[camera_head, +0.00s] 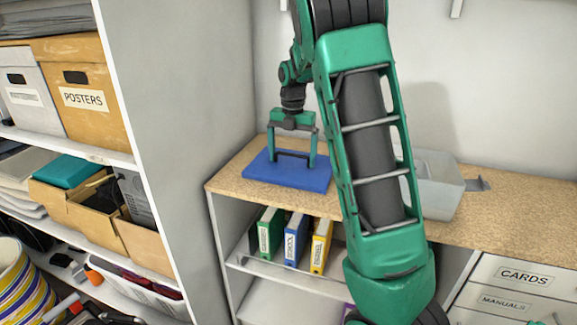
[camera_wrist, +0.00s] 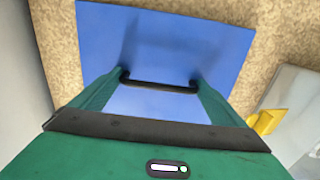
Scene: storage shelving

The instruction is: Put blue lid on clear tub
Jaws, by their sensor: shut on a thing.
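The blue lid (camera_head: 287,178) is a flat slab at the left end of the wood-look counter, and it fills the top middle of the wrist view (camera_wrist: 190,35). A dark bar handle (camera_wrist: 160,86) stands on it. My gripper (camera_head: 294,158) points down over the lid, with its two green fingers at the ends of the bar, shut on it. I cannot tell whether the lid touches the counter. The clear tub (camera_head: 436,190) stands on the counter to the right, partly hidden behind my arm. A corner of a pale, see-through thing, likely the tub, shows at the right of the wrist view (camera_wrist: 292,92).
The counter (camera_head: 520,205) has free room at the right. A small grey piece (camera_head: 478,184) sits beside the tub. A white shelf wall (camera_head: 185,110) rises close to the lid's left. Green, blue and yellow binders (camera_head: 295,240) stand below. A yellow piece (camera_wrist: 265,122) shows near the tub.

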